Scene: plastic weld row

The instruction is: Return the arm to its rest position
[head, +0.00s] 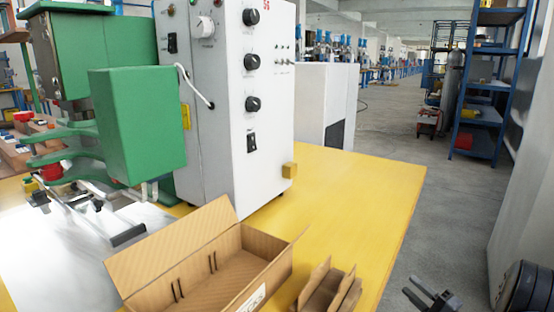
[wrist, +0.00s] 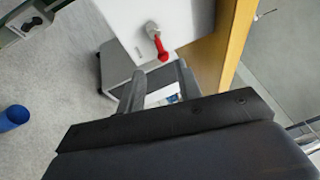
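My gripper (head: 416,289) shows at the bottom right of the head view, beyond the right edge of the yellow table and over the grey floor. In the wrist view my gripper (wrist: 155,82) points away with its two dark fingers apart and nothing held between them. A dark part of my own arm (head: 526,290) shows at the lower right corner of the head view. Most of the arm is out of view.
The yellow table (head: 375,190) carries a white control cabinet (head: 230,130), a green machine (head: 140,125), an open cardboard box (head: 210,265) and cardboard dividers (head: 328,288). A blue shelf (head: 485,100) stands behind right. The wrist view shows a red-handled part (wrist: 161,50) and a blue cylinder (wrist: 14,117).

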